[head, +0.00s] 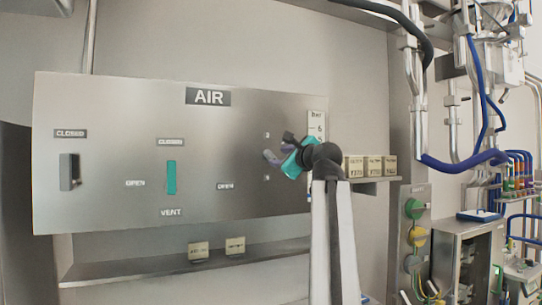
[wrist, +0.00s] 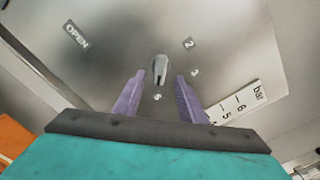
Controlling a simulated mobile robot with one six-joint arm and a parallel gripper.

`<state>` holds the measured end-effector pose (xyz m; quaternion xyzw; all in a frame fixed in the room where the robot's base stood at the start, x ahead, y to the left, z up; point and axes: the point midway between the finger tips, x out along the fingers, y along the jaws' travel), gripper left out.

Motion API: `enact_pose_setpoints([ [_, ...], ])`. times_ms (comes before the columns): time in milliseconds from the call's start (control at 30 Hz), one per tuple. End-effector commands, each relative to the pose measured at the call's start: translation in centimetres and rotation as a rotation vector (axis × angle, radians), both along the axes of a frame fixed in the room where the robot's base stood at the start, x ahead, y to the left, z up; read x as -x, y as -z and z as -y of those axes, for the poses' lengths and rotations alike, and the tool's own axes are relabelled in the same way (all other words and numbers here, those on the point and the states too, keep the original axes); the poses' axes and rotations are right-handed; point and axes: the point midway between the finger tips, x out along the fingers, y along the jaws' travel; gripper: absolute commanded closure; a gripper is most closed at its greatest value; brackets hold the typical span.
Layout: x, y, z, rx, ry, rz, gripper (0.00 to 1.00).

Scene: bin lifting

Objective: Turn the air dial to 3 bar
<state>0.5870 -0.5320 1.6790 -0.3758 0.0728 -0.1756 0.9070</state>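The air dial (wrist: 159,66) is a small grey elongated knob on the steel AIR panel (head: 110,110). In the wrist view it points roughly up and down the picture, with the marks 2 (wrist: 188,44) and 3 (wrist: 195,72) to its right. Another small mark lies below it, too small to read. My gripper (wrist: 160,76) has two purple fingers, spread apart, one on each side of the knob with gaps showing. In the head view my gripper (head: 271,157) is at the panel's right side and hides the dial.
A bar scale (head: 317,128) stands at the panel's right edge, partly behind my gripper. A grey lever (head: 69,171) and a teal VENT lever (head: 171,177) are to the left. Labelled blocks (head: 371,166) sit on a shelf just right of my gripper.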

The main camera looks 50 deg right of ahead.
Motion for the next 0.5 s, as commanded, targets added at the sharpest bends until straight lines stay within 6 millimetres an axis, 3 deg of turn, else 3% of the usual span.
enact_pose_setpoints([
  [200,-3.1,-0.3,1.3,-0.003,-0.002,-0.001,0.62],
  [500,-5.9,-0.1,2.5,-0.001,0.0,-0.001,0.62],
])
